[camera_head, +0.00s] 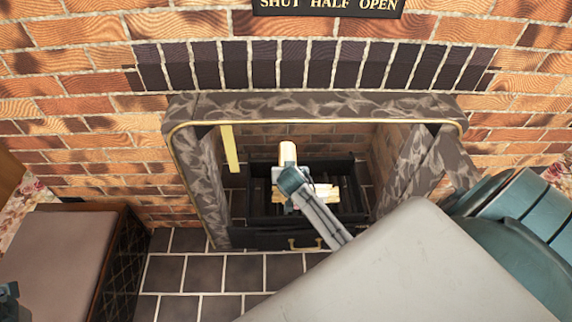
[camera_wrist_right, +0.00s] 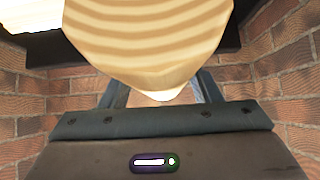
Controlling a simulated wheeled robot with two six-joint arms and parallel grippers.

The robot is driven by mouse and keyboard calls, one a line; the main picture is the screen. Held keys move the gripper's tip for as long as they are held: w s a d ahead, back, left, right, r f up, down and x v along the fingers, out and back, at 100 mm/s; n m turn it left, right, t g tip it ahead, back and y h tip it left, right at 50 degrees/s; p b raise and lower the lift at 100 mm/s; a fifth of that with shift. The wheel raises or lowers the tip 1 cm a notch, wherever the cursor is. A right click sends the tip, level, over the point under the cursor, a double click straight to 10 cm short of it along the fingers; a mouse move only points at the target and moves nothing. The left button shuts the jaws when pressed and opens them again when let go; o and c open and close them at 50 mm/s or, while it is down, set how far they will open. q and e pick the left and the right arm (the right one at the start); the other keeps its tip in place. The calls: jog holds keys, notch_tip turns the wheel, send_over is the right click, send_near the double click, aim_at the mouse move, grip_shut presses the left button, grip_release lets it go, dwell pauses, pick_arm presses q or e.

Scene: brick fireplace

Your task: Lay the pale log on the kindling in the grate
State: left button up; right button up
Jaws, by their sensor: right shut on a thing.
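The pale log (camera_head: 287,153) is inside the fireplace opening, over the black grate (camera_head: 348,208). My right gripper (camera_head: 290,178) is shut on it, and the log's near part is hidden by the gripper. In the right wrist view the log (camera_wrist_right: 150,35) fills the top middle, with banded grain, between the two fingers (camera_wrist_right: 160,92). The pale kindling (camera_head: 325,193) lies in the grate, just right of the gripper and partly hidden by it. I cannot tell whether log and kindling touch. A dark part at the lower left edge may be my left gripper (camera_head: 8,300); its jaws do not show.
A grey patterned surround (camera_head: 310,104) with a gilt edge frames the opening. A yellow upright strip (camera_head: 230,148) stands inside at left. A brass handle (camera_head: 305,244) is on the front below the grate. A dark box with a pale top (camera_head: 65,245) stands at left.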

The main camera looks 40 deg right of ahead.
jog(key=shift+f+b, duration=0.35)
jog(key=shift+f, duration=0.45)
dwell(0.4)
jog(key=o, duration=1.3)
